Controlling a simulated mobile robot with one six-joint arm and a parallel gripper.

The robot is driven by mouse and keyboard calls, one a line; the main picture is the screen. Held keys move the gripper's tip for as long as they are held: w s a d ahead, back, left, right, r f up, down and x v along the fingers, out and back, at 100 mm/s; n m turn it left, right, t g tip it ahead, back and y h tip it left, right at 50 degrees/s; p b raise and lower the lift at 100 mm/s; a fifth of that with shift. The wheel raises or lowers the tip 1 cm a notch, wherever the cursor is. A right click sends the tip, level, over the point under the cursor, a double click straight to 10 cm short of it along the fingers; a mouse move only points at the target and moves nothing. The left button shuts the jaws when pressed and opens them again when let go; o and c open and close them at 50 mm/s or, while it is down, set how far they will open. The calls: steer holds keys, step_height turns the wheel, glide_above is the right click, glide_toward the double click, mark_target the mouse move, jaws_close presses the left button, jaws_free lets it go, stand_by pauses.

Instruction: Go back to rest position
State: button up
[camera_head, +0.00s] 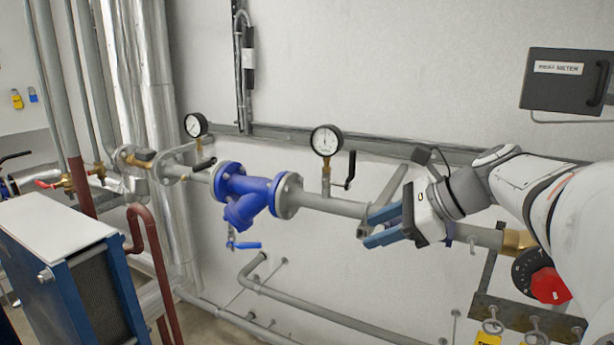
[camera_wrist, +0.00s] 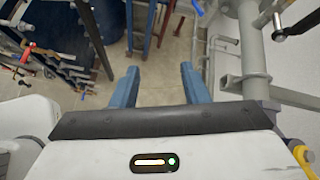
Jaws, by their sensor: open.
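My gripper (camera_head: 376,227) is in the right half of the head view, in front of the grey horizontal pipe (camera_head: 335,206). Its two blue fingers point left and are apart with nothing between them. In the wrist view my gripper (camera_wrist: 158,85) shows both blue fingers spread, with the floor seen between them. My white arm comes in from the right edge of the head view. The gripper hides part of the pipe behind it. I cannot tell how far it is from the pipe.
A blue strainer (camera_head: 252,196) and two gauges, one a round gauge (camera_head: 326,140), sit left of my gripper. A red knob (camera_head: 549,286) is below my arm. A grey heat meter box (camera_head: 566,82) hangs upper right. A plate exchanger (camera_head: 75,280) stands lower left.

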steer(key=s+d+f+n+h+b, duration=0.1)
steer(key=s+f+n+h, duration=0.3)
steer(key=s+f+n, duration=0.4)
steer(key=s+d+f+n+g+h+b, duration=0.1)
steer(key=s+f+n+h+b, duration=0.2)
steer(key=s+f+n, duration=0.6)
step_height(320, 180, down, 6)
steer(key=n+h, duration=0.2)
steer(key=shift+d+r+n+h+b, duration=0.2)
steer(key=shift+d+n+h+b, duration=0.1)
steer(key=shift+n+b, duration=0.1)
steer(key=shift+w, duration=0.1)
steer(key=shift+c, duration=0.5)
